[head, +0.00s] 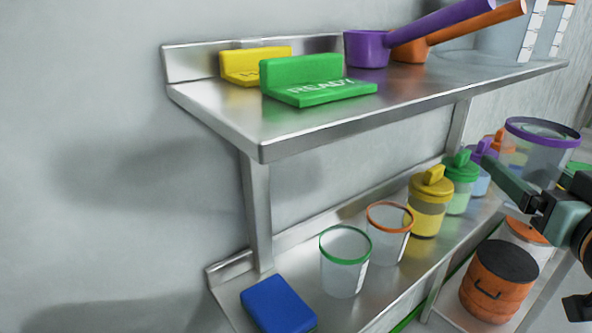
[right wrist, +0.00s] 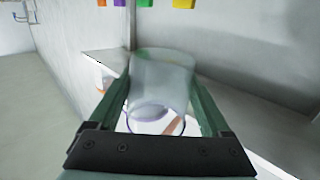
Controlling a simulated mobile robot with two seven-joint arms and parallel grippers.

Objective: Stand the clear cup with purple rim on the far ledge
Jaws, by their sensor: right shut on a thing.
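The clear cup with purple rim (head: 538,152) is at the right of the head view, rim up, in front of the lidded jars. My right gripper (head: 528,184) is shut on it, and its near finger lies across the cup's side. In the right wrist view the cup (right wrist: 160,82) sits between the two green fingers, with its purple rim towards the palm. A steel upper ledge (head: 210,110) and a steel lower ledge (head: 232,296) run along the wall. I cannot tell which one is the far ledge. My left gripper is not in view.
The upper ledge holds yellow (head: 240,62) and green (head: 312,76) signs, a purple scoop (head: 367,48) and an orange scoop (head: 411,50). The lower ledge holds a blue block (head: 278,305), green-rimmed (head: 345,268) and orange-rimmed (head: 388,240) cups, and several lidded jars (head: 428,212).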

